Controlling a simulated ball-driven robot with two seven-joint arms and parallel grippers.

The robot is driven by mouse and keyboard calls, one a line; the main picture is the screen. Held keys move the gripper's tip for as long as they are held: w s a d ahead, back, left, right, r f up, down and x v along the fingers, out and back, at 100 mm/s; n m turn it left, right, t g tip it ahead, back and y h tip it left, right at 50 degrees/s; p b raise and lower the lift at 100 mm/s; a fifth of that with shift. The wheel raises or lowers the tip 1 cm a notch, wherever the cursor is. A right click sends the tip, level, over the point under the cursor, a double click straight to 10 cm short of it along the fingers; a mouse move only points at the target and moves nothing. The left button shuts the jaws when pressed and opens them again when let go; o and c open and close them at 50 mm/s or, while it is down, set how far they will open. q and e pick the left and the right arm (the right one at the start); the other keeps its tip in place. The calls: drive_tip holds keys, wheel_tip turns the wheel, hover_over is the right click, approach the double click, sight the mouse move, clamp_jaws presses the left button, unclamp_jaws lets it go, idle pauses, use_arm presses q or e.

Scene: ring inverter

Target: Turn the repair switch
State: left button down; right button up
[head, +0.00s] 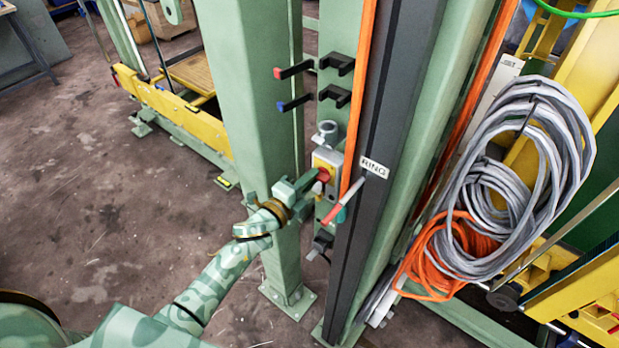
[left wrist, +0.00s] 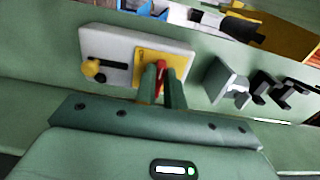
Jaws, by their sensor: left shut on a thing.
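The repair switch has a red knob (head: 323,174) on a yellow plate (head: 322,160), mounted on a green post. In the left wrist view the red knob (left wrist: 161,76) shows between my fingers, in front of the yellow plate (left wrist: 174,60). My left gripper (head: 312,184) reaches the switch from the lower left and is shut on the knob. The fingers (left wrist: 163,80) cover part of the knob, so its exact angle is hard to tell. My right gripper is not in view.
A lever with a red and white grip (head: 345,202) stands close right of the switch, beside the RING label (head: 374,167). Black brackets (head: 336,64) stick out above. Coiled grey cables (head: 530,130) and an orange cable (head: 440,255) hang at right.

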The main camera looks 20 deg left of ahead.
use_arm(q)
drive_tip(key=shift+f, duration=0.1)
idle(0.4)
drive_tip(key=c, duration=1.5)
unclamp_jaws()
drive_tip(key=shift+s, duration=0.1)
drive_tip(key=v, duration=1.6)
drive_tip(key=shift+s+a+b, duration=0.1)
drive_tip(key=shift+b, duration=0.25)
